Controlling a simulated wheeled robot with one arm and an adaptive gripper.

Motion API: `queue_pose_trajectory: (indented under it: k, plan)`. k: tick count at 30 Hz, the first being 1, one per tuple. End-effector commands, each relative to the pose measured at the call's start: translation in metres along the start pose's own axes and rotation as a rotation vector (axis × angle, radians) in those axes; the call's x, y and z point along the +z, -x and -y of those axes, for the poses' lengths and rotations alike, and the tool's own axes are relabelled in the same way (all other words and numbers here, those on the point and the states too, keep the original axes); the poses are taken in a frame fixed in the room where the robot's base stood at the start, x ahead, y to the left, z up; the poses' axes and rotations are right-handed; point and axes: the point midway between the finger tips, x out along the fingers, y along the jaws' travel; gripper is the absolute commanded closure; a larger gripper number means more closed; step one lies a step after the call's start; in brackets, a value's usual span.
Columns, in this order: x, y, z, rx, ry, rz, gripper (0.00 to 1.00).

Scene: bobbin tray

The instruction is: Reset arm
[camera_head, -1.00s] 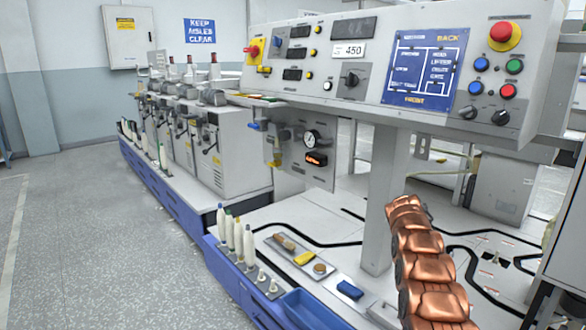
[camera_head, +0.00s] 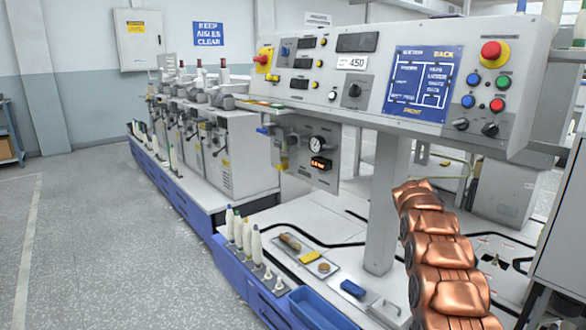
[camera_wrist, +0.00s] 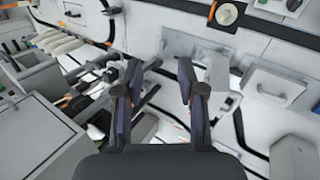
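My gripper (camera_wrist: 159,90) shows in the wrist view with its two dark fingers spread apart. No object is between the fingers, and it hangs above white machine surfaces with a black cable. In the head view my copper-coloured arm rises at the lower right, in front of the machine's white deck (camera_head: 300,216); the gripper itself cannot be made out there. Several bobbins (camera_head: 246,238) stand upright in a row on the front ledge, left of a blue tray (camera_head: 312,310).
A small tray (camera_head: 322,273) on the deck holds a yellow block (camera_head: 310,257) and other small items. A blue block (camera_head: 353,288) lies nearby. The control panel (camera_head: 352,42) overhangs the deck on a grey post (camera_head: 383,210). Open floor (camera_head: 110,240) lies to the left.

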Motion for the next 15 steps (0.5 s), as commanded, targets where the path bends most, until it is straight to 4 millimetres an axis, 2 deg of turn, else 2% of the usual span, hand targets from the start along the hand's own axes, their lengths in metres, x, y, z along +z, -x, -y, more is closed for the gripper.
queue_pose_trajectory:
  k: [1, 3, 15]
  plan:
    - [0.008, 0.018, -0.009, -0.010, 0.019, -0.005, 0.61]
    - [0.019, 0.034, -0.016, -0.022, 0.049, -0.010, 0.61]
    - [0.095, 0.110, -0.063, -0.097, 0.217, -0.030, 0.61]
